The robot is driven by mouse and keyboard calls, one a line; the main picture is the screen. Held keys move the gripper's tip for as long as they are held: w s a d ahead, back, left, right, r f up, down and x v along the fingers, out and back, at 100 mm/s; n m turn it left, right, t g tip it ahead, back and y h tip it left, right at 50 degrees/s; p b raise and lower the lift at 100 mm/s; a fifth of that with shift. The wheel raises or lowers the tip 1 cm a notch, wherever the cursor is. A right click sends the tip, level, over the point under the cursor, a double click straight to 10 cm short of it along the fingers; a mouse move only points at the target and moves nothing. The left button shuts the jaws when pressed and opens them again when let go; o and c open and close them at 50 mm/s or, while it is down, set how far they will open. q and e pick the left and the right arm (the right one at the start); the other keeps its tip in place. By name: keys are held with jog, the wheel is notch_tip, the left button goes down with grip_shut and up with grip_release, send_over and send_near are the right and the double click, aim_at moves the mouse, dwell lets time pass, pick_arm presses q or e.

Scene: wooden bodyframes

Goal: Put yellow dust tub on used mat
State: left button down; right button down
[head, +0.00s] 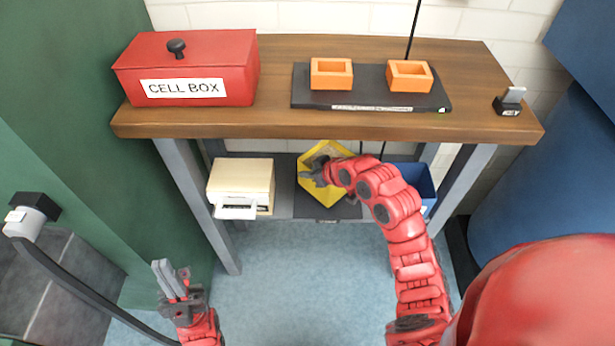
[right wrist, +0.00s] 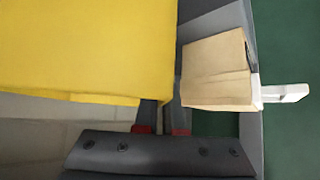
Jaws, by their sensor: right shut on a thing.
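The yellow dust tub (head: 309,160) is at the lower shelf in the head view, with a tan-brown inside showing. It appears turned or tilted. A dark mat (head: 325,210) with a small, unreadable label on its front edge lies below it on the shelf. I cannot tell whether the tub touches the mat. My right gripper (head: 318,173) is shut on the tub's near side. In the right wrist view the tub (right wrist: 85,45) fills the upper left, beside the fingers (right wrist: 163,116). My left gripper (head: 173,280) is apart from the shelf, low at the left, its fingers close together.
A beige box-shaped machine with a white tray (head: 240,185) stands left of the mat. A blue bin (head: 418,183) is at the right. The wooden tabletop (head: 275,62) overhangs the shelf, carrying a red cell box (head: 215,65) and two orange trays (head: 409,77) on a dark mat.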

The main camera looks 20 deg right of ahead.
jog(key=shift+f, duration=0.75)
jog(key=shift+f, duration=0.1)
jog(key=c, duration=1)
grip_release()
jog(key=shift+s+d+r, duration=0.2)
jog(key=shift+r, duration=0.2)
jog(key=p+v, duration=0.2)
jog(key=v, duration=0.8)
jog(key=shift+s+r, duration=0.15)
jog(key=shift+r, duration=0.05)
jog(key=shift+s+d+r, duration=0.15)
jog(key=shift+s, duration=0.15)
